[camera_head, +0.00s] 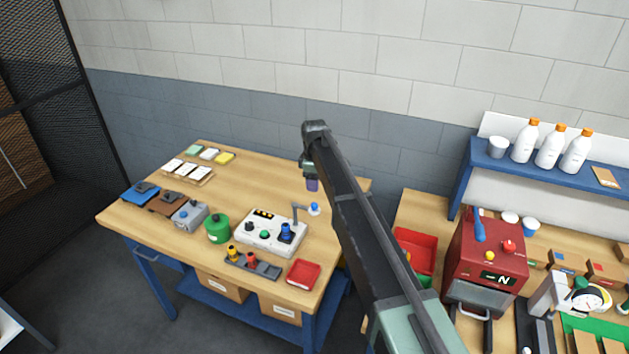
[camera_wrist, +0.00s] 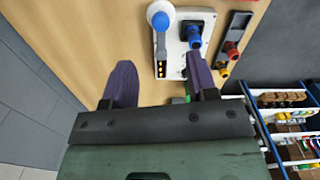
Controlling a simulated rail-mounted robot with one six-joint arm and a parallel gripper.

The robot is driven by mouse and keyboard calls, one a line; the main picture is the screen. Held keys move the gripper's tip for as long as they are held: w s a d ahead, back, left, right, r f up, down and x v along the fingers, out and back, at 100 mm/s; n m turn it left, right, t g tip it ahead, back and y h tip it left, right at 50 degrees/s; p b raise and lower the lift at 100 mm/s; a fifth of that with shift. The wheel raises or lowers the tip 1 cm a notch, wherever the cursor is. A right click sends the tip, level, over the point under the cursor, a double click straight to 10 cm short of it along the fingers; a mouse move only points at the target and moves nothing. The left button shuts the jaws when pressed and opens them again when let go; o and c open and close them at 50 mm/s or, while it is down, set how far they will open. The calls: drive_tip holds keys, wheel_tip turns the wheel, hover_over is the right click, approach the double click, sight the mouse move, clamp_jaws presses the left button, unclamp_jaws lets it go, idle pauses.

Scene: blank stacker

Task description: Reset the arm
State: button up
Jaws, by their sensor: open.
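My arm reaches up and across the middle of the head view, over the right part of the wooden table (camera_head: 275,180). My gripper (camera_head: 312,186) hangs at its far end, above the table.
A green round canister (camera_head: 217,229), a grey box (camera_head: 189,214) and a red tray (camera_head: 303,274) stand on the table. A red machine (camera_head: 487,262) stands on the right bench, with white bottles (camera_head: 549,148) on a blue shelf behind. The table's back right is mostly clear.

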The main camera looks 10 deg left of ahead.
drive_tip(key=s+d+f+m+b, duration=0.3)
drive_tip(key=s+d+m, duration=0.2)
drive_tip(key=s+d, duration=0.4)
drive_tip(key=s+d+f+m+b, duration=0.3)
drive_tip(key=s+d+m, duration=0.3)
drive_tip(key=s+d, duration=0.4)
drive_tip(key=s+d+f+m+b, duration=0.4)
drive_tip(key=s+d, duration=0.5)
drive_tip(key=s, duration=0.8)
drive_tip(key=shift+s+d+m+b, duration=0.35)
drive_tip(key=shift+m+b, duration=0.25)
drive_tip(key=shift+m, duration=0.4)
